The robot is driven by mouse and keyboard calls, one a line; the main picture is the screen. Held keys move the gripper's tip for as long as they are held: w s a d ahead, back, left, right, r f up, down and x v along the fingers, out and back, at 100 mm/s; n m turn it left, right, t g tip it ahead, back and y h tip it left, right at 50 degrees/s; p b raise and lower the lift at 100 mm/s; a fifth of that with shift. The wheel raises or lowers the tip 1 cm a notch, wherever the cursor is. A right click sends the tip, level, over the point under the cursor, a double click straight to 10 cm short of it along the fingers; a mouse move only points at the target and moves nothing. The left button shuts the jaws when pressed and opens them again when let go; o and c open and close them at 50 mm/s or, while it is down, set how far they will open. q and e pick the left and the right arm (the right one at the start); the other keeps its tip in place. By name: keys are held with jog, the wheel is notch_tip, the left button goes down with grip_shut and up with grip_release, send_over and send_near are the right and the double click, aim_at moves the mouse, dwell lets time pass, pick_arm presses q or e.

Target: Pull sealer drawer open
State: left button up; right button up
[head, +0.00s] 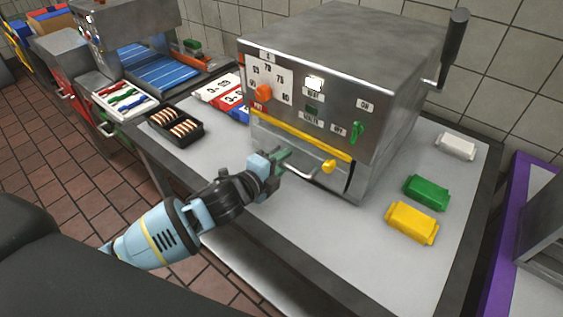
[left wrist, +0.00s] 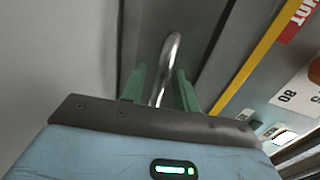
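The sealer (head: 330,85) is a grey metal box on the table, with dials and a yellow stripe across its front. Its drawer front (head: 305,157) lies below the stripe and looks shut. A curved metal handle (head: 300,175) sticks out from it; the handle also shows in the left wrist view (left wrist: 170,58). My left gripper (head: 284,158) is at the left end of the handle. In the left wrist view, its green fingers (left wrist: 160,88) stand apart on either side of the handle bar, with gaps visible. My right gripper is not in view.
White (head: 456,146), green (head: 426,193) and yellow (head: 411,223) packs lie right of the sealer. A black tray (head: 175,128) of light pieces and red and blue cards (head: 222,92) lie left. The table (head: 330,235) in front of the drawer is clear.

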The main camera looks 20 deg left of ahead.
pick_arm(q)
jog(key=shift+c, duration=0.3)
grip_shut()
